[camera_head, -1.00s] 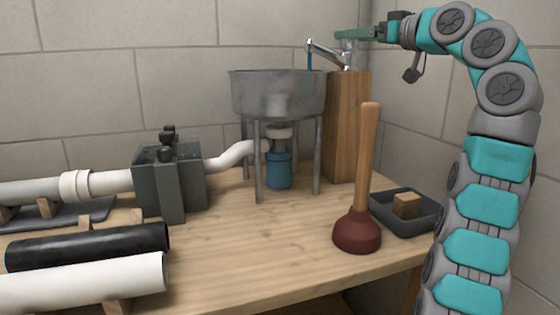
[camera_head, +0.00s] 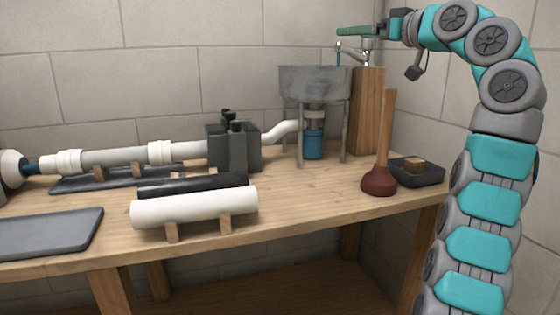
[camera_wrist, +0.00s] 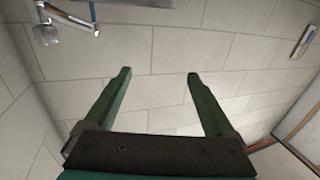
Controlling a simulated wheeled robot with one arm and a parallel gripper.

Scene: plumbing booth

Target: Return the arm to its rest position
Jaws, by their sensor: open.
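My gripper (camera_head: 355,30) is at the end of my raised arm, at the top right of the head view, in front of the wall and near the faucet (camera_head: 352,52). In the wrist view my gripper (camera_wrist: 158,75) has its two green fingers wide apart with nothing between them. The faucet also shows at the top left of the wrist view (camera_wrist: 47,32), apart from the fingers. My arm is bent over at the top, with its column of links down the right side of the head view.
A grey basin (camera_head: 313,85) stands on the workbench (camera_head: 300,205) beside a wooden post (camera_head: 368,110). A plunger (camera_head: 380,180) and a dark tray (camera_head: 430,176) are at the right end. A clamp (camera_head: 232,147), pipes (camera_head: 195,207) and a grey mat (camera_head: 45,233) lie leftward.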

